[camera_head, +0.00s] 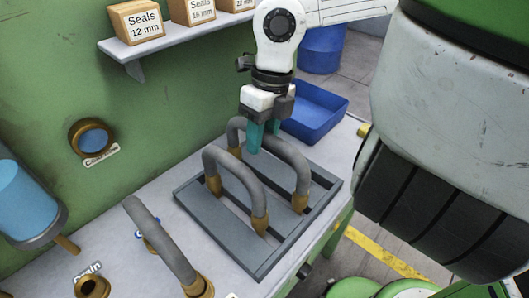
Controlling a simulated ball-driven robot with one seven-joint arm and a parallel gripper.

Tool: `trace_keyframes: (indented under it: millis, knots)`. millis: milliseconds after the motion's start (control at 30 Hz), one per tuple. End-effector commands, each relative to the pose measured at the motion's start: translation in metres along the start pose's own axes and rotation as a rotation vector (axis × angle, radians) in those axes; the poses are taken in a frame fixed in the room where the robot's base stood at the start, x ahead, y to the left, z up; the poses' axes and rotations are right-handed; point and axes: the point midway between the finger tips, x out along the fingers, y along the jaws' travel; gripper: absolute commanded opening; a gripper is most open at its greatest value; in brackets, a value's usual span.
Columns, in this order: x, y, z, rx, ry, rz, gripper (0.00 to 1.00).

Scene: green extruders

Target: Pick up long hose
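Two grey arched hoses with brass ends stand in a slotted grey tray (203,218) on the bench. The rear hose (291,157) is beside my gripper, and the front hose (237,172) stands nearer and to the left. I cannot tell surely which is the long one. My gripper (264,137) points down at the rear hose's top, with one teal finger on the near side and the other partly hidden behind. I cannot tell if the fingers press on the hose. Another grey hose (162,241) rises from a brass fitting at the front left.
A blue bin (318,112) stands just behind the tray. A shelf (175,40) with Seals boxes (136,23) hangs on the green wall. A blue cylinder (25,200) and a Drain fitting (92,287) are at left. A large grey-green machine body (440,110) fills the right.

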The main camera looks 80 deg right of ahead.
Motion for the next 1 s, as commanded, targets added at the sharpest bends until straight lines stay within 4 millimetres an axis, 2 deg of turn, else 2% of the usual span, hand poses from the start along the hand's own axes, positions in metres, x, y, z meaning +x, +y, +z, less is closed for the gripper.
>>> trace_keyframes:
  millis: [33, 367, 767, 1000]
  knots:
    - [0.0, 0.0, 0.0, 0.0, 0.0, 0.0, 0.31]
    - [0.0, 0.0, 0.0, 0.0, 0.0, 0.0, 0.0]
    - [-0.001, 0.001, 0.001, 0.0, 0.0, 0.0, 0.0]
    - [-0.009, 0.006, 0.012, -0.004, 0.0, 0.0, 0.0]
